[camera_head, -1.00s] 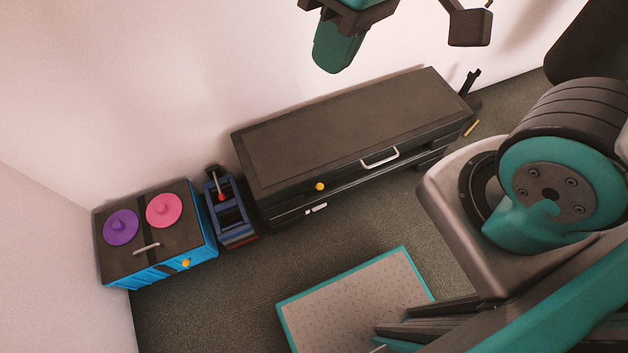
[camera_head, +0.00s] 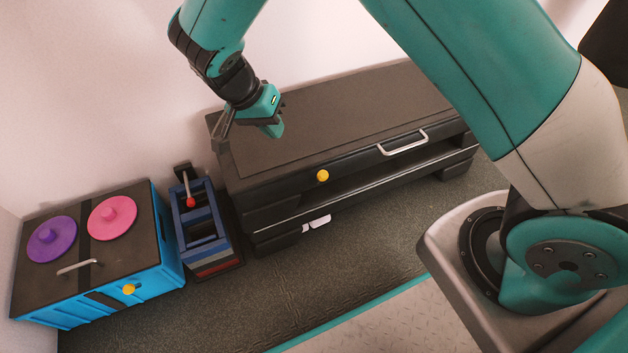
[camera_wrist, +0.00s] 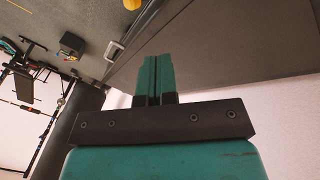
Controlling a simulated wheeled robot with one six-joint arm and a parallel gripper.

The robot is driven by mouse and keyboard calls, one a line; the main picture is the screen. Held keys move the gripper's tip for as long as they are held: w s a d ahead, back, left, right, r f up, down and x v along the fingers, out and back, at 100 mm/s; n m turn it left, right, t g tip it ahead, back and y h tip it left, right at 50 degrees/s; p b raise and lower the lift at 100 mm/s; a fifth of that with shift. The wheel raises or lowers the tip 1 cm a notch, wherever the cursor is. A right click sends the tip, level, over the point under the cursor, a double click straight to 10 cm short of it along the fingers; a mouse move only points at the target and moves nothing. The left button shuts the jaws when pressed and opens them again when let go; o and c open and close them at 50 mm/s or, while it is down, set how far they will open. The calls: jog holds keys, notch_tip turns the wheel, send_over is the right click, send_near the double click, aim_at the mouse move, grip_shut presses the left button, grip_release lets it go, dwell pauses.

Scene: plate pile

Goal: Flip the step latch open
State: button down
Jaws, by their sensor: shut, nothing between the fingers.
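No part is marked as the step latch. A small lever with a red ball (camera_head: 190,202) stands on the stacked blue frame (camera_head: 208,240), between the blue chest and the dark cabinet; I cannot tell for sure that it is the latch. My gripper (camera_head: 273,132) is over the left part of the dark cabinet's top, to the right of and above the lever in the picture, and apart from it. In the wrist view my teal fingers (camera_wrist: 155,75) are together and empty.
The dark cabinet (camera_head: 350,115) has a yellow knob (camera_head: 322,176) and a pale handle (camera_head: 403,142). The blue chest (camera_head: 150,285) at left bears a purple disc (camera_head: 51,240) and a pink disc (camera_head: 112,216). Clear floor (camera_head: 320,250) lies in front.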

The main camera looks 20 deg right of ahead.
jog(key=shift+w+f, duration=0.1)
jog(key=shift+f, duration=0.4)
jog(key=b, duration=0.4)
send_near(320, 179)
jog(key=w+f, duration=0.5)
jog(key=shift+d+f, duration=0.15)
jog(key=shift+d, duration=0.1)
jog(key=s+d+b, duration=0.1)
jog(key=s+d+f, duration=0.1)
jog(key=s, duration=0.1)
jog(key=shift+d+f+b, duration=0.15)
jog(key=shift+d+b, duration=0.05)
jog(key=shift+b, duration=0.15)
